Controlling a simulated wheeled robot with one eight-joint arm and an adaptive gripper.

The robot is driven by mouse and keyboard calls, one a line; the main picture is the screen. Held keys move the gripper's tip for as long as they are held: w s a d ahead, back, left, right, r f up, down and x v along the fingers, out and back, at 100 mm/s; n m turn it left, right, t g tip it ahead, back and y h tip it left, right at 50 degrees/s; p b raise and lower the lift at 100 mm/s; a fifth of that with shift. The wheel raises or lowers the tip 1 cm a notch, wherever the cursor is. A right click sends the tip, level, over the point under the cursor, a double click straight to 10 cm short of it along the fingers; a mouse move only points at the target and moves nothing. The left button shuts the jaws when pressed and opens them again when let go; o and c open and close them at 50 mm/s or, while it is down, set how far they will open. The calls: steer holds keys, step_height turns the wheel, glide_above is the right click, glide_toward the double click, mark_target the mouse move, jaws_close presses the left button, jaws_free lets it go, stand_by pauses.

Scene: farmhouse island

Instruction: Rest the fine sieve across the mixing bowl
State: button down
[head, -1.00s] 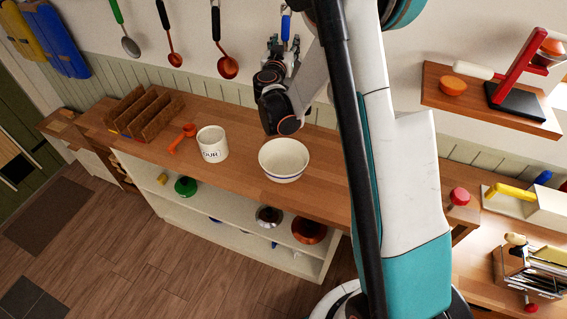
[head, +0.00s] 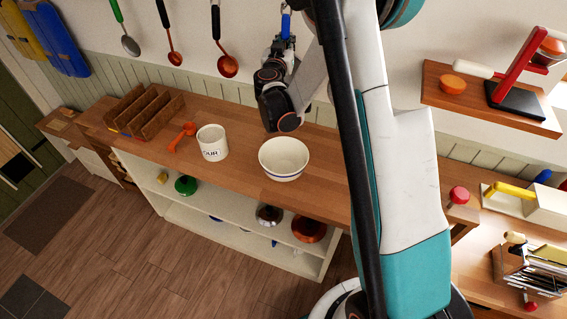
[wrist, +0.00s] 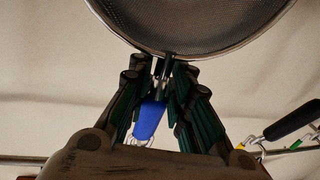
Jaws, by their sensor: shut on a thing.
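The fine sieve shows in the wrist view as a round grey mesh (wrist: 190,22) with a metal rim, cut off by the top edge. Its blue handle (wrist: 148,120) shows behind my fingers, and also in the head view (head: 286,23) against the wall. My gripper (wrist: 162,70) is shut on the sieve at its neck, between mesh and handle. In the head view my gripper (head: 279,46) is up by the wall, above and behind the mixing bowl. The mixing bowl (head: 284,160), white with a blue band, stands upright on the wooden counter and looks empty.
A wooden divided rack (head: 143,111) is farther left. Ladles (head: 227,65) hang on the wall to the left. A hanging tool (wrist: 290,120) and rail show near my gripper.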

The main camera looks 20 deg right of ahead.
steer(key=shift+r, duration=0.3)
steer(key=shift+r+p, duration=0.3)
steer(key=shift+r, duration=0.35)
steer(key=shift+s+a, duration=0.1)
steer(key=a+b+v, duration=0.1)
steer(key=b+v, duration=0.1)
steer(key=v, duration=0.4)
steer(key=shift+w, duration=0.3)
stand_by(0.6)
steer(key=shift+s+a+f, duration=0.1)
steer(key=shift+a, duration=0.05)
steer(key=shift+s+a+f+b, duration=0.25)
steer(key=shift+s+a+b, duration=0.3)
steer(key=shift+s+a, duration=0.5)
steer(key=shift+s+a+f+b, duration=0.3)
steer(key=shift+s+a+b, duration=0.25)
steer(key=shift+s+a, duration=0.45)
stand_by(0.6)
